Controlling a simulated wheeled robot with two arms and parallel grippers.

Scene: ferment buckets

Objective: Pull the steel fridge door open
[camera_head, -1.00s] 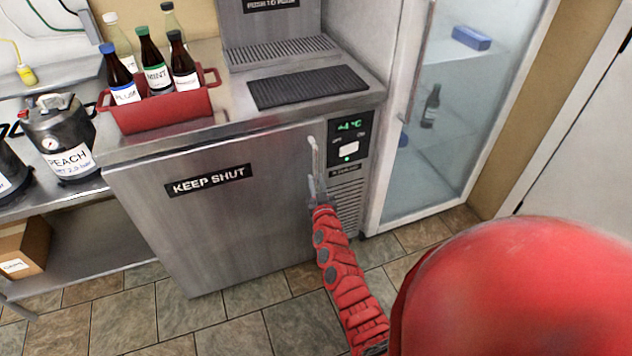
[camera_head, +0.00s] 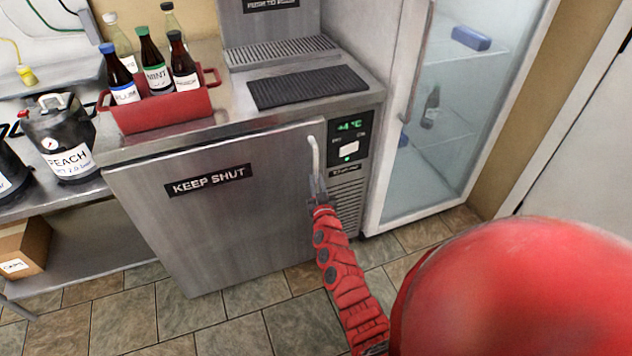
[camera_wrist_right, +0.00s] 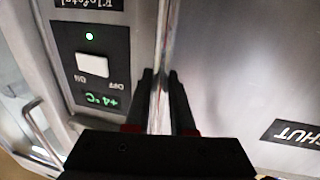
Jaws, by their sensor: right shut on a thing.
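The steel fridge door (camera_head: 225,215) with a "KEEP SHUT" label stands under the counter in the head view; it looks shut or very nearly so. Its upright handle (camera_head: 315,158) is at the door's right edge, beside the control panel. My right gripper (camera_head: 317,188) is shut on the lower part of this handle. In the right wrist view the two dark fingers (camera_wrist_right: 161,95) lie on either side of the handle bar (camera_wrist_right: 162,50). My left gripper is not in view.
A red crate of bottles (camera_head: 165,110) and a black mat (camera_head: 308,87) are on the counter. A tall glass-door fridge (camera_head: 385,150) stands to the right. Kegs marked PEACH (camera_head: 65,140) are at the left. Tiled floor before the door is clear.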

